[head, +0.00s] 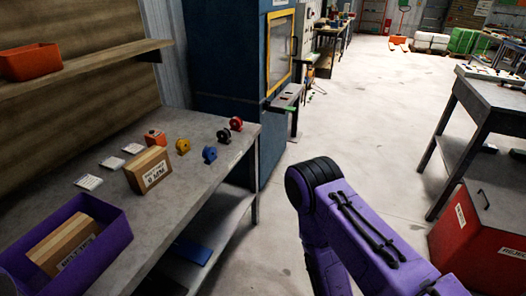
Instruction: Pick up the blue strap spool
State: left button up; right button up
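The blue strap spool (209,154) stands on the grey workbench (190,185), towards its right front edge. A black spool (223,136) and a red spool (236,124) stand behind it to the right. A yellow spool (183,146) stands to its left. A purple arm of mine comes in at the lower right, over the floor and apart from the bench. Neither gripper shows in the head view.
A cardboard box (149,170) and white cards (88,182) lie left of the spools. A purple bin (112,238) holding a box sits at the bench's near end. A shelf (85,69) overhangs the back. A red bin (480,240) stands right; the middle floor is clear.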

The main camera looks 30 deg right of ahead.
aim_at(209, 152)
jog(key=z, duration=1.6)
jog(key=i, duration=2.9)
jog(key=u, duration=2.45)
